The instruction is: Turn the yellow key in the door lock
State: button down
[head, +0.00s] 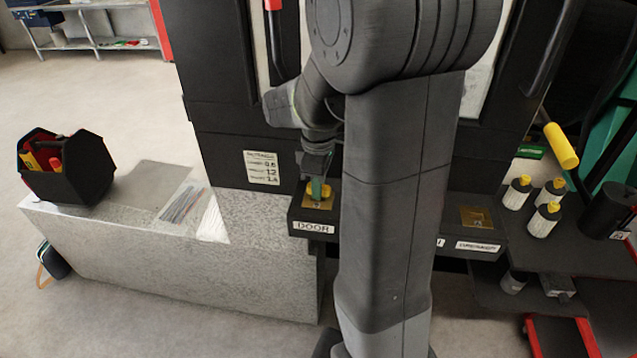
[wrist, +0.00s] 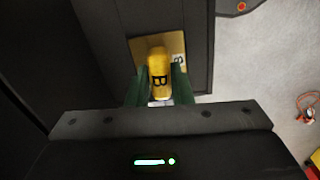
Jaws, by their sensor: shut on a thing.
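The yellow key (head: 322,191) stands in the brass plate of the door lock (head: 312,204), above a label reading DOOR. My gripper (head: 318,183) comes down on the key from above. In the wrist view the green fingers of my gripper (wrist: 157,85) are on either side of the key and shut on it. The key's lower part and the slot are hidden.
A second brass lock plate (head: 476,217) lies to the right, beyond my arm. A black toolbox (head: 66,168) stands on the grey plinth (head: 165,240) at left. White bottles with yellow caps (head: 543,219) and a yellow cylinder (head: 561,146) are at right.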

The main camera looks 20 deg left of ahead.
jog(key=m, duration=0.4)
jog(key=m+p, duration=0.1)
jog(key=m, duration=0.3)
jog(key=shift+m, duration=0.3)
jog(key=m, duration=0.9)
jog(key=c, duration=1.2)
grip_release()
jog(key=shift+p, duration=0.3)
